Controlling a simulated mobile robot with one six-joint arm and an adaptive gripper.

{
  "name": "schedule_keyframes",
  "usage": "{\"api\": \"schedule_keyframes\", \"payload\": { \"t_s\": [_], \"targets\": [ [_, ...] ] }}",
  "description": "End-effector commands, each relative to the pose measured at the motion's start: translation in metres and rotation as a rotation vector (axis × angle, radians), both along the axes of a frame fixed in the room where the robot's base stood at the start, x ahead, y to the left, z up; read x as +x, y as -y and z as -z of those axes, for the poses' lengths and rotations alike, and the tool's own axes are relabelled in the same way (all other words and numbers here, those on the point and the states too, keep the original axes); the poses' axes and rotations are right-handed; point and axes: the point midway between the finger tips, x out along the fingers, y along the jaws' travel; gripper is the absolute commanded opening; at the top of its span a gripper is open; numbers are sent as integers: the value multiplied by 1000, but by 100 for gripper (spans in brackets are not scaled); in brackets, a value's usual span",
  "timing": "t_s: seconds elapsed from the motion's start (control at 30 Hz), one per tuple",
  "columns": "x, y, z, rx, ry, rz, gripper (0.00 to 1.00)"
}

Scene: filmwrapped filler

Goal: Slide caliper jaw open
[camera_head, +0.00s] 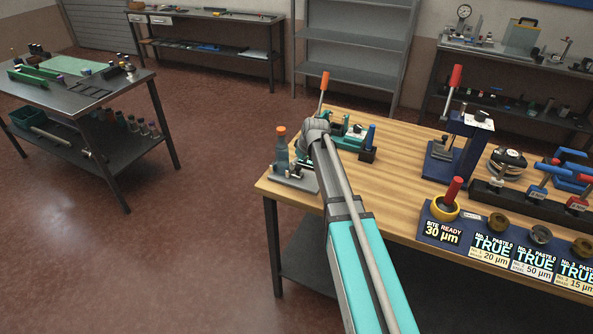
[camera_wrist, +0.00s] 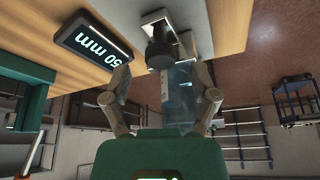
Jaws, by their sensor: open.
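My gripper (camera_wrist: 161,80) is open, with its two fingers apart in the wrist view. Between and beyond the fingers are a dark round knob-like part (camera_wrist: 159,53) and a pale blue, see-through-looking piece (camera_wrist: 181,82). I cannot tell whether the fingers touch either. A dark display reading 50 mm (camera_wrist: 92,42) lies just left of them. I cannot make out which part is the caliper's sliding jaw. In the head view my arm reaches over the left end of the wooden bench and hides the fingertips. A grey-blue upright fixture with an orange top (camera_head: 281,147) stands left of my wrist.
The wooden bench (camera_head: 400,190) also holds a teal device (camera_head: 338,135), a blue press with a red handle (camera_head: 470,140), and a blue board of labelled stations (camera_head: 455,236). Its middle has bare wood. A teal-green part (camera_wrist: 28,105) is close at the wrist view's left.

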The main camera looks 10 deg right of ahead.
Motion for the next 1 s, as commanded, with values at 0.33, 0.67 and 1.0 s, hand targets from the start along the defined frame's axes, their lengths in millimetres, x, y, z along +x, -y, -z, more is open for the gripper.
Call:
{"api": "schedule_keyframes", "payload": {
  "t_s": [0.33, 0.67, 1.0],
  "targets": [
    [6, -3, 16, 0, 0, 0, 76],
    [6, -3, 16, 0, 0, 0, 76],
    [6, -3, 16, 0, 0, 0, 19]
  ]
}}
